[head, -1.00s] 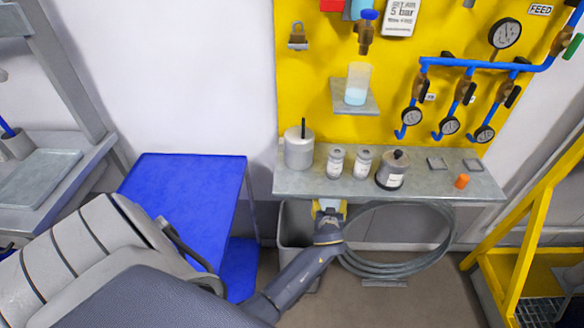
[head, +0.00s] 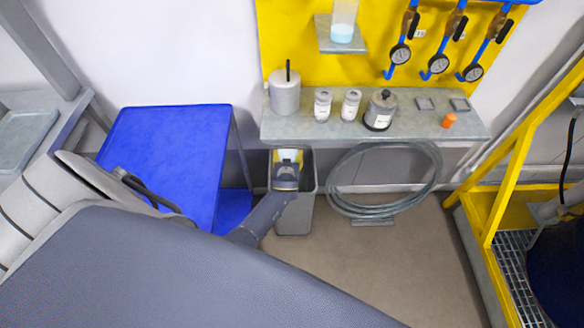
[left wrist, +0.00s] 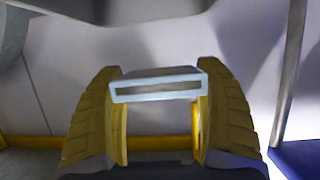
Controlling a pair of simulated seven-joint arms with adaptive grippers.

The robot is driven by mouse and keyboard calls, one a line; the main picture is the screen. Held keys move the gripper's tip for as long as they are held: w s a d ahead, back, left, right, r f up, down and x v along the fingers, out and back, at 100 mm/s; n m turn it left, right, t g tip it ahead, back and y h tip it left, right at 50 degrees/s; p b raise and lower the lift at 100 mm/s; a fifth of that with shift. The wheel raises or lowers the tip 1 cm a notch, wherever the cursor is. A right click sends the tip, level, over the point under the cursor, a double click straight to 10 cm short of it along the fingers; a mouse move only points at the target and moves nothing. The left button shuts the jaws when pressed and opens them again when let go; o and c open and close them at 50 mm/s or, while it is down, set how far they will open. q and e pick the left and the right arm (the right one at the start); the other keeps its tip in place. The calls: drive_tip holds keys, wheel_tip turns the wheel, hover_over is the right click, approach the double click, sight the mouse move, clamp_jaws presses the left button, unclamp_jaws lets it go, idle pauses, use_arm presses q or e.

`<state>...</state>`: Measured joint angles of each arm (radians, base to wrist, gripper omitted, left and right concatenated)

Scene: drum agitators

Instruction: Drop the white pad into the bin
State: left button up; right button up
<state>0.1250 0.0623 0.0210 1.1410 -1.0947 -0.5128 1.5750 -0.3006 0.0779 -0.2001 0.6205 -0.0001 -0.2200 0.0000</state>
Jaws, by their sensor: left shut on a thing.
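The white pad (head: 289,154) is a small pale block held between the yellow fingers of my left gripper (head: 287,161). In the left wrist view the pad (left wrist: 158,88) spans the space between the two fingers, with a slot-like dark band on its near face. The grey bin (head: 297,214) stands on the floor under the front edge of the steel shelf. In the head view my left gripper overlaps the bin's mouth; its exact height over the rim is hard to tell. My right gripper is not in view.
The steel shelf (head: 300,130) above the bin carries jars and a canister (head: 284,93). A blue table (head: 165,150) stands left of the bin. A coiled hose (head: 383,212) hangs to its right. A yellow frame (head: 510,150) is farther right.

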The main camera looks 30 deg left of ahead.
use_arm(q)
drive_tip(key=shift+f, duration=1.35)
drive_tip(key=o, duration=1.2)
drive_tip(key=v, duration=1.2)
drive_tip(key=shift+f, duration=0.1)
